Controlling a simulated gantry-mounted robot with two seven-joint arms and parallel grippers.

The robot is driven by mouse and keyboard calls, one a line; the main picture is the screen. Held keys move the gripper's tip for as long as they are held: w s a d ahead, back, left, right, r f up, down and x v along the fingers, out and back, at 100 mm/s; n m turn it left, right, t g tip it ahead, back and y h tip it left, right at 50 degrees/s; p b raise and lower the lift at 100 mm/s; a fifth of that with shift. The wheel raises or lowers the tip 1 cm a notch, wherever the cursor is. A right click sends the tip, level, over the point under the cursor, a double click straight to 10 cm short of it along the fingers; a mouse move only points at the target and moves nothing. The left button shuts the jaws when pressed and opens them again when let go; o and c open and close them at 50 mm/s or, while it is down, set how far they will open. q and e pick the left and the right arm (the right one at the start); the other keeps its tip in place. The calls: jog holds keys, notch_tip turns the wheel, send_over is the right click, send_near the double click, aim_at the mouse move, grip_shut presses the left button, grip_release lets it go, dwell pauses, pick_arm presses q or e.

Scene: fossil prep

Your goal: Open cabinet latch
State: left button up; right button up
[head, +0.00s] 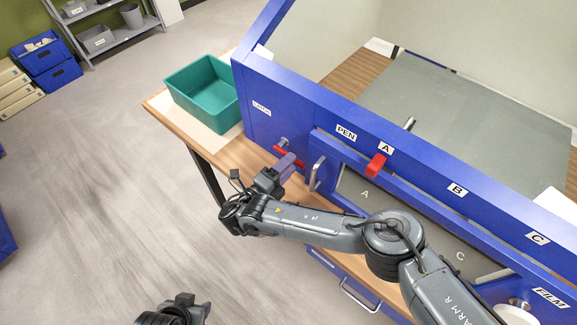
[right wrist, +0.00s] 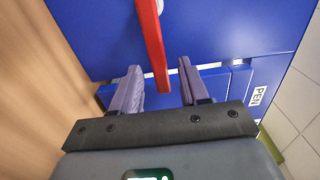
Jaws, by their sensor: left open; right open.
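The blue cabinet (head: 268,125) has a label, too small to read surely, on its left front panel. Below it a red latch handle (head: 280,151) sits on a silver pivot, partly hidden by my right gripper (head: 291,161). In the right wrist view the red latch handle (right wrist: 150,40) hangs down as a bar, its lower end in the gap between the open fingers of my right gripper (right wrist: 160,67). The fingers are apart; contact with the bar cannot be told. My left gripper (head: 196,307) is open and empty, low in the head view, away from the cabinet.
A second red handle (head: 376,165) sits under label A. A silver door handle (head: 317,173) is just right of my right gripper. A teal bin (head: 205,92) stands on the wooden bench (head: 160,104) left of the cabinet.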

jog(key=shift+w+d, duration=0.25)
grip_shut()
dwell(0.3)
